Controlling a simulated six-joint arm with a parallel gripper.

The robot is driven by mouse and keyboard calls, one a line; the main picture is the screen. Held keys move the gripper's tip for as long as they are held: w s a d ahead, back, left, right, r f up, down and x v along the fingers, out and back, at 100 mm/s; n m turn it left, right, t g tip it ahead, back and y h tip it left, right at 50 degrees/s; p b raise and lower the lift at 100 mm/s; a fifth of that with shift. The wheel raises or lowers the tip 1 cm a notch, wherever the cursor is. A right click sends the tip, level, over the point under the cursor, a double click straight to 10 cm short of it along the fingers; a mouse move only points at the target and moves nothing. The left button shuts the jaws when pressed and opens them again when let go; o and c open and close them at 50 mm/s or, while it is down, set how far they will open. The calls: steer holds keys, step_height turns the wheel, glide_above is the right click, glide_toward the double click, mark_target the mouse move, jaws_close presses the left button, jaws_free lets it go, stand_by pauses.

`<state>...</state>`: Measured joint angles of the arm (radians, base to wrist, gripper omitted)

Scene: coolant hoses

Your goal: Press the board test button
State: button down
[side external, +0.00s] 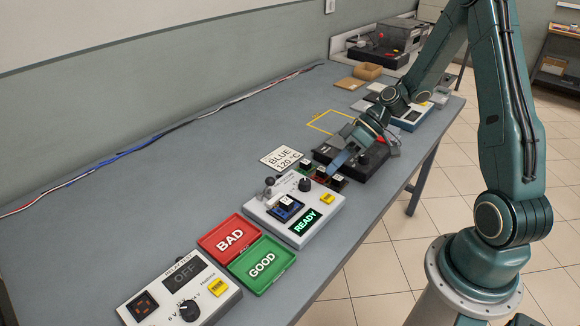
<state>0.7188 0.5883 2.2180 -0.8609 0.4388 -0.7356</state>
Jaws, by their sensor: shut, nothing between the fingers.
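A light grey board tester (325,221) stands on the table, with a lit display (304,222) reading READY. A small yellow button (327,198) is on its right part, beside a black knob (305,184). A blue board (286,208) with a component on it sits in the tester. My gripper (335,168) is shut and empty, pointing down-left, above and behind the yellow button and apart from it. Its tips are near several small dark parts just beyond the tester; their exact height over these is hard to tell.
A red BAD tray (230,235) and green GOOD tray (262,264) lie left of the tester. A relay tester (182,290) showing OFF, with its own yellow TEST button (217,287), is nearest. A BLUE 120 °C card (285,158) lies behind. A black device (372,165) stands under my wrist.

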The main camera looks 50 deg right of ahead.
mark_target(332, 196)
steer(key=shift+f, duration=3.05)
steer(key=shift+f, duration=0.85)
stand_by(0.8)
steer(key=shift+r, duration=0.85)
steer(key=shift+r, duration=0.1)
steer(key=shift+r, duration=2.4)
